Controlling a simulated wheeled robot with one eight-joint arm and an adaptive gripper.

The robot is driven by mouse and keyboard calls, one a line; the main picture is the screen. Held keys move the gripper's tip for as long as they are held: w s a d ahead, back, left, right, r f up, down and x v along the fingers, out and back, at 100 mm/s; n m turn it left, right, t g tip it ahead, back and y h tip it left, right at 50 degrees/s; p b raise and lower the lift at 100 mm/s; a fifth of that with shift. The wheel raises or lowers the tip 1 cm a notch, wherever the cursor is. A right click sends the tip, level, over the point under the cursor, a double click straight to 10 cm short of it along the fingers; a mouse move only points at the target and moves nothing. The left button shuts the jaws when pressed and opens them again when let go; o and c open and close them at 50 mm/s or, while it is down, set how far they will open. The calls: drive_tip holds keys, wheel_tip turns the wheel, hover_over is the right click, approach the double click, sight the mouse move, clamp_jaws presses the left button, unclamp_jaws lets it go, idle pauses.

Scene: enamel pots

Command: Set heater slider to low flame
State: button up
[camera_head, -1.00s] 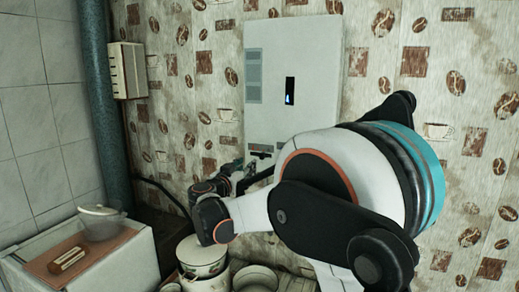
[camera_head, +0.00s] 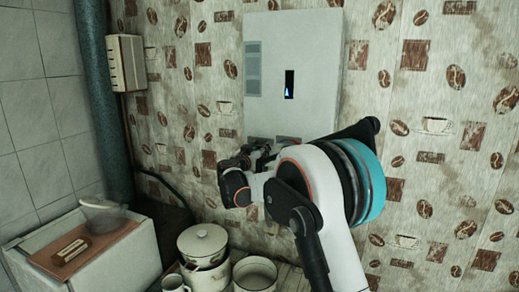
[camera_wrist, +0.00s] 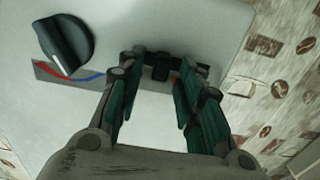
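The heater (camera_head: 300,70) is a white box on the wall with a small dark window (camera_head: 289,84) showing a blue flame. In the wrist view its front panel (camera_wrist: 140,20) fills much of the picture. A small black slider (camera_wrist: 160,67) on the panel lies between my fingertips; I cannot tell if they touch it. A round black knob (camera_wrist: 64,44) with a red and blue arc sits to the left. My gripper (camera_wrist: 160,72) is open around the slider. In the head view my gripper (camera_head: 256,155) is at the heater's lower edge, mostly hidden by my arm.
A lidded enamel pot (camera_head: 204,245), an open pot (camera_head: 256,274) and a mug (camera_head: 174,284) stand below the heater. A pan (camera_head: 104,216) and a wooden board (camera_head: 88,250) rest on a white cabinet (camera_head: 135,262) at left. A pipe (camera_head: 103,110) runs up the corner.

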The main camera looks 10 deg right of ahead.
clamp_jaws()
drive_tip(key=shift+w+a+b, duration=0.45)
drive_tip(key=shift+w+a, duration=0.2)
drive_tip(key=shift+a, duration=0.25)
unclamp_jaws()
